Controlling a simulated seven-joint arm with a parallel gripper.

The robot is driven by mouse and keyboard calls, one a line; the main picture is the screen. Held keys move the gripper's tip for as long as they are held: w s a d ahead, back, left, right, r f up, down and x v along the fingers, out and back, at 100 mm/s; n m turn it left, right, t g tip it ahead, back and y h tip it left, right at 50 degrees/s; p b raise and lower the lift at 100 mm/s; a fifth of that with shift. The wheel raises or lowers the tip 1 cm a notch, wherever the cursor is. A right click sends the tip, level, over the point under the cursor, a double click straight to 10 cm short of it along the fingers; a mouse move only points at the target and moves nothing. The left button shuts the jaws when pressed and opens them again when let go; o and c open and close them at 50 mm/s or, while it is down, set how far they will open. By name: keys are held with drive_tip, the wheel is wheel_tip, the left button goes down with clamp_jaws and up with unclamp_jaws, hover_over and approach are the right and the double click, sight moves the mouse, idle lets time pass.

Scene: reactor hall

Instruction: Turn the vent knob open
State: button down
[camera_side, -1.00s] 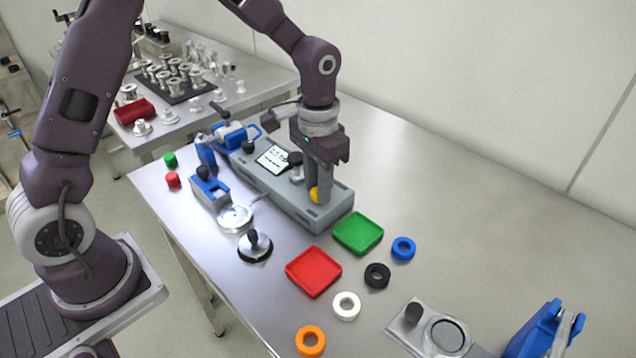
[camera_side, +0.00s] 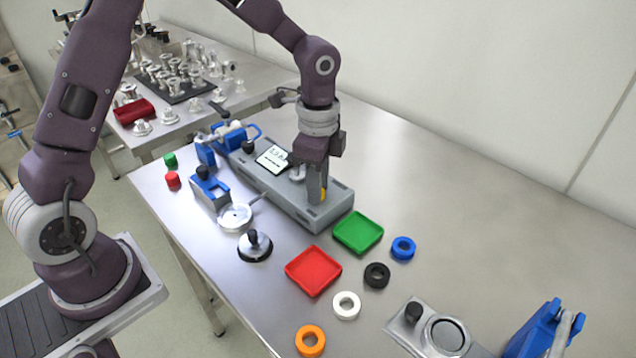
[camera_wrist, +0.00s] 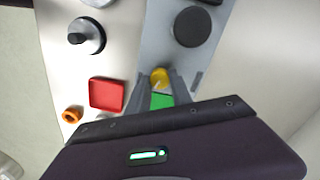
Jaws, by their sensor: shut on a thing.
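My gripper (camera_side: 317,197) points down over that end and is shut on the knob. Any pointer mark on the knob is too small to read. The unit also carries a small display (camera_side: 272,158), whose text I cannot read.
A green tray (camera_side: 358,233) and a red tray (camera_side: 313,271) lie close in front of the unit. Blue (camera_side: 403,248), black (camera_side: 377,275), white (camera_side: 347,306) and orange (camera_side: 310,342) rings lie nearby. A black-knobbed metal lid (camera_side: 255,246) stands left.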

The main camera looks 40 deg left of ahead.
drive_tip(key=shift+m, duration=2.3)
drive_tip(key=c, duration=1.1)
unclamp_jaws()
drive_tip(key=shift+c, duration=0.2)
wheel_tip(320, 180, up, 7)
drive_tip(key=shift+r, duration=0.1)
